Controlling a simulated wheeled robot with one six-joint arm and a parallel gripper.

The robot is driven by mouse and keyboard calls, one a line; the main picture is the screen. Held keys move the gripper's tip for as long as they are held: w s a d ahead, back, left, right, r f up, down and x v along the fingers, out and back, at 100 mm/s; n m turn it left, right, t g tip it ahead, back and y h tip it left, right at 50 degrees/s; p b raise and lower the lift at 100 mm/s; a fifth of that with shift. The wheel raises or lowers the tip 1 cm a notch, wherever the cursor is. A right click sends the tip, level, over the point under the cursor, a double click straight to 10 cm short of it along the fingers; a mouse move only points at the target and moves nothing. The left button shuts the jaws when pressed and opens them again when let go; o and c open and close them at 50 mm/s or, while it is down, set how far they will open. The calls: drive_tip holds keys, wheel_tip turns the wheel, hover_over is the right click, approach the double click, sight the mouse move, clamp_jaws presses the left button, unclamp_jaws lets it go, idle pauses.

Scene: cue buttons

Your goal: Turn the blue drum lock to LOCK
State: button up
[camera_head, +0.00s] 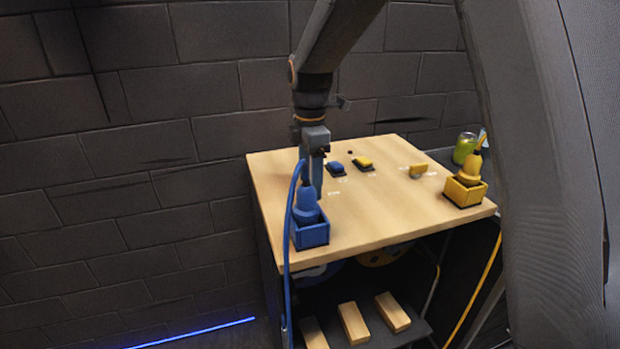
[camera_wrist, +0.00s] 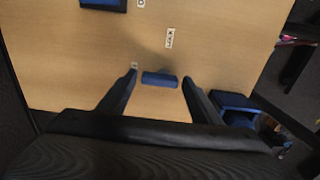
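The blue drum lock (camera_wrist: 160,79) shows in the wrist view as a small blue bar handle on the wooden tabletop. It lies crosswise between my two fingertips, with a gap on each side. A small printed label (camera_wrist: 169,38) is above it in the picture, and another is close by its left end; I cannot read them for sure. My gripper (camera_head: 316,180) points down over the left part of the table in the head view. It is open around the handle in the wrist view (camera_wrist: 160,80). In the head view my gripper hides the lock.
A blue box (camera_head: 311,236) holding a blue plug with a cable stands near the front left corner. Blue (camera_head: 336,168) and yellow (camera_head: 364,163) buttons, a yellow knob (camera_head: 418,170), a yellow box (camera_head: 465,193) and a green jar (camera_head: 464,148) are further right. The middle front is clear.

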drive_tip(key=c, duration=0.8)
drive_tip(key=shift+m, duration=0.4)
drive_tip(key=m+p, duration=0.2)
drive_tip(key=m, duration=0.1)
drive_tip(key=shift+d+r+m, duration=0.1)
drive_tip(key=shift+m, duration=0.3)
drive_tip(key=m+p, duration=0.1)
drive_tip(key=m, duration=0.3)
drive_tip(key=shift+d, duration=0.15)
drive_tip(key=m+p, duration=0.1)
drive_tip(key=m, duration=0.4)
drive_tip(key=shift+s+d, duration=0.1)
drive_tip(key=m+p, duration=0.1)
drive_tip(key=m, duration=0.3)
drive_tip(key=shift+s, duration=0.1)
drive_tip(key=shift+m, duration=0.3)
